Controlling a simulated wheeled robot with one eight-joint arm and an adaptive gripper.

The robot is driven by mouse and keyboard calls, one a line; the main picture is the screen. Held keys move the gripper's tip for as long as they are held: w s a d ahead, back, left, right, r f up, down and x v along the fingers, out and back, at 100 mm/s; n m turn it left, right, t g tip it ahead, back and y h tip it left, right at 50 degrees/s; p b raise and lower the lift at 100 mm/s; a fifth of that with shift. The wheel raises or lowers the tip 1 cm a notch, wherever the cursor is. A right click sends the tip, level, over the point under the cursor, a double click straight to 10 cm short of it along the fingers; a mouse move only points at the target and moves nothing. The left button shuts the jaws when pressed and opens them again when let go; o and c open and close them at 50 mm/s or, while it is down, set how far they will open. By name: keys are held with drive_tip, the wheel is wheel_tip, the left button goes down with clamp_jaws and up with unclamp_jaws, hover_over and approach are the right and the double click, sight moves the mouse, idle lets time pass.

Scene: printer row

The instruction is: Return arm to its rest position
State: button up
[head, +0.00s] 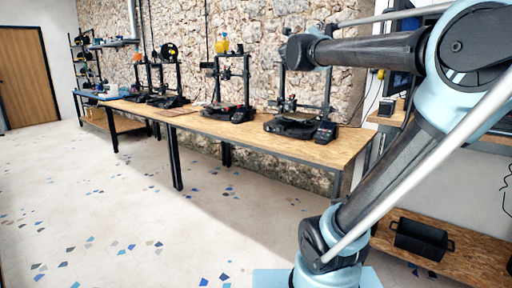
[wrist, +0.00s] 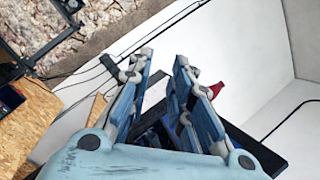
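My arm fills the right side of the head view. One link slants up from a low joint to a large joint at upper right, and another link reaches left from there in front of the stone wall. I cannot make out my gripper in the head view. In the wrist view my gripper (wrist: 164,60) shows two blue-grey fingers with a clear gap between their tips. It is open, and nothing is seen held between the fingers. A dark object and a small red piece (wrist: 217,88) show behind the fingers; I cannot tell what they are.
A long wooden workbench (head: 240,130) carries several printers, one a black printer (head: 300,122), along the stone wall. A low shelf (head: 460,262) at lower right holds a black crate (head: 421,238). The speckled floor (head: 120,205) is clear at left. Cables cross the white wall in the wrist view.

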drive_tip(key=s+a+f+n+g+y, duration=0.2)
drive_tip(key=a+f+n+y, duration=0.35)
drive_tip(key=f+n, duration=0.35)
drive_tip(key=s+a+f+n+g+y, duration=0.15)
drive_tip(key=a+f+n+y, duration=0.25)
drive_tip(key=f+n+y, duration=0.5)
drive_tip(key=s+a+f+n+g+y, duration=0.15)
drive_tip(key=a+f+n, duration=0.25)
drive_tip(key=f+n, duration=0.55)
drive_tip(key=s+d+f+n+g+h, duration=0.1)
drive_tip(key=s+d+f+n+g, duration=0.2)
drive_tip(key=s+f, duration=0.9)
drive_tip(key=s+d+f+n+g+h, duration=0.2)
drive_tip(key=s+d+f+g, duration=0.3)
drive_tip(key=s+f, duration=0.8)
wheel_tip(320, 180, down, 6)
drive_tip(key=n+g, duration=0.1)
drive_tip(key=g, duration=0.2)
drive_tip(key=shift+s+d, duration=0.3)
drive_tip(key=shift+r, duration=0.1)
